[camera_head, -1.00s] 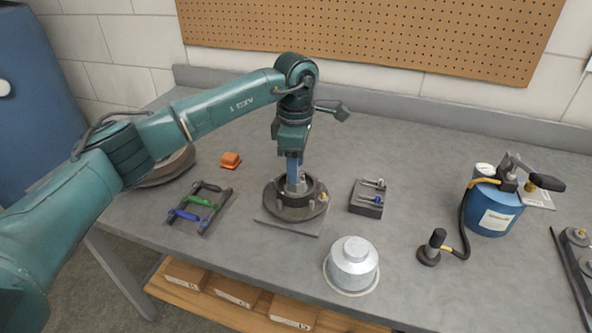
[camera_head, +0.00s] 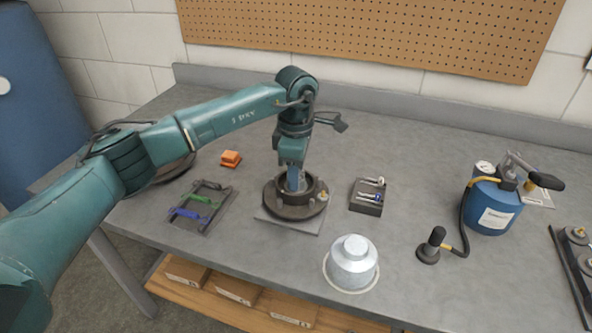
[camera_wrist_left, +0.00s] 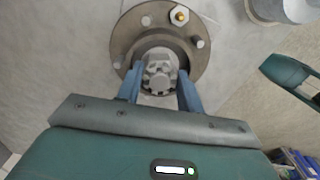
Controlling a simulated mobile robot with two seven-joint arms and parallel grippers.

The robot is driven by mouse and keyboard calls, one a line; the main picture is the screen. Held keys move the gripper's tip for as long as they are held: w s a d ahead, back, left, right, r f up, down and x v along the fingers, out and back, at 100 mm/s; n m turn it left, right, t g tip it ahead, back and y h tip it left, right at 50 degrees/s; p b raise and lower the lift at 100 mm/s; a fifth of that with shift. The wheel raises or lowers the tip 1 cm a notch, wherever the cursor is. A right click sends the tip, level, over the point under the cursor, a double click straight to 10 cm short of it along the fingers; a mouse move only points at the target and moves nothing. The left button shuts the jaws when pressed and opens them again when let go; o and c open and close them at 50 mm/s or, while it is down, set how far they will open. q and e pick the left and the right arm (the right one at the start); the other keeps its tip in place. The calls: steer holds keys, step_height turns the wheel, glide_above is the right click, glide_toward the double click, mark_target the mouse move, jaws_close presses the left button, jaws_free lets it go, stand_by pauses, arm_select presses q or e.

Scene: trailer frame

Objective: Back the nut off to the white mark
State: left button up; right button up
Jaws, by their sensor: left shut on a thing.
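The hub (camera_head: 283,205) is a dark round flange with studs on a square plate on the bench. The grey castellated nut (camera_wrist_left: 160,74) sits at its centre in the left wrist view. My left gripper (camera_wrist_left: 158,88) points down into the hub and its two blue fingers are shut on the nut, one on each side. In the head view the left gripper (camera_head: 295,180) hides most of the nut. I cannot make out a white mark. My right gripper is not in view.
A silver cap (camera_head: 352,262) stands in front of the hub. A dark block with pins (camera_head: 367,203) is to its right, a rack with green and blue tools (camera_head: 200,210) to its left. An orange block (camera_head: 231,158) and blue canister (camera_head: 492,205) stand farther off.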

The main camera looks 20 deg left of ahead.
arm_select(q)
steer(key=shift+n, duration=1.1)
steer(key=shift+n+b, duration=0.35)
steer(key=shift+n, duration=0.75)
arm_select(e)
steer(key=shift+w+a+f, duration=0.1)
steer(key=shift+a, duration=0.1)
arm_select(q)
steer(key=o, duration=0.7)
steer(key=shift+r, duration=0.3)
step_height(320, 180, up, 13)
steer(key=shift+f+b, duration=0.2)
steer(key=shift+b, duration=0.25)
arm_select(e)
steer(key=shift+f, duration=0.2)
